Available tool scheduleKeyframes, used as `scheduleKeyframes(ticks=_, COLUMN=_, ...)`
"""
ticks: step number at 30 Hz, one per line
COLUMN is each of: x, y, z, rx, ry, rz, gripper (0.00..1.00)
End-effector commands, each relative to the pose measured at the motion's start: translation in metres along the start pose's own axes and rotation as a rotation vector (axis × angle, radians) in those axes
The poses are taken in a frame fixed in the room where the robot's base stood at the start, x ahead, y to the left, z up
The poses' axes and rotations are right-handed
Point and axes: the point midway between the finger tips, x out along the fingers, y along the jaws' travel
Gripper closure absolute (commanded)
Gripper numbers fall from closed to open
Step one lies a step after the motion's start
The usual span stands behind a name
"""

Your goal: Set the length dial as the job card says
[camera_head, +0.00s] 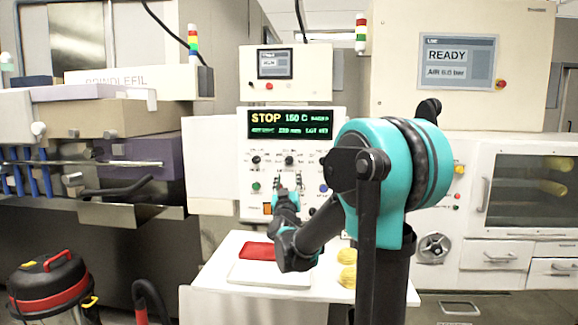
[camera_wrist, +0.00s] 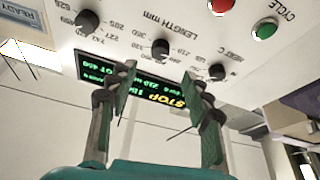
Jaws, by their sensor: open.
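The length dial (camera_wrist: 160,48) is a black knob on the white panel, in the middle of a row of three. It shows upside down in the wrist view, beside the printed words "LENGTH mm". In the head view the length dial (camera_head: 289,160) sits below the green display (camera_head: 290,123), which reads STOP, 150 C and what looks like 230 mm. My gripper (camera_wrist: 162,76) is open and empty, its fingertips apart on either side of the view toward the length dial, with no visible contact. The dial's pointer is too small to read. I cannot make out a job card.
Another knob (camera_wrist: 88,20) and the heat knob (camera_wrist: 217,71) flank the length dial. Green (camera_wrist: 265,29) and red (camera_wrist: 220,6) buttons are close by. Below the panel is a white table (camera_head: 222,279) with a red item (camera_head: 257,250) and yellow items (camera_head: 347,274).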

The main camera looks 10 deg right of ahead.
Motion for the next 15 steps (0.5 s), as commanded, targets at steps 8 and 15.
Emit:
scheduleKeyframes(ticks=8, x=0.056, y=0.001, z=0.0, rx=0.0, ry=-0.001, rz=0.002, gripper=0.51)
scheduleKeyframes(ticks=15, x=0.086, y=0.0, z=0.0, rx=0.001, ry=-0.001, rz=0.0, gripper=0.51)
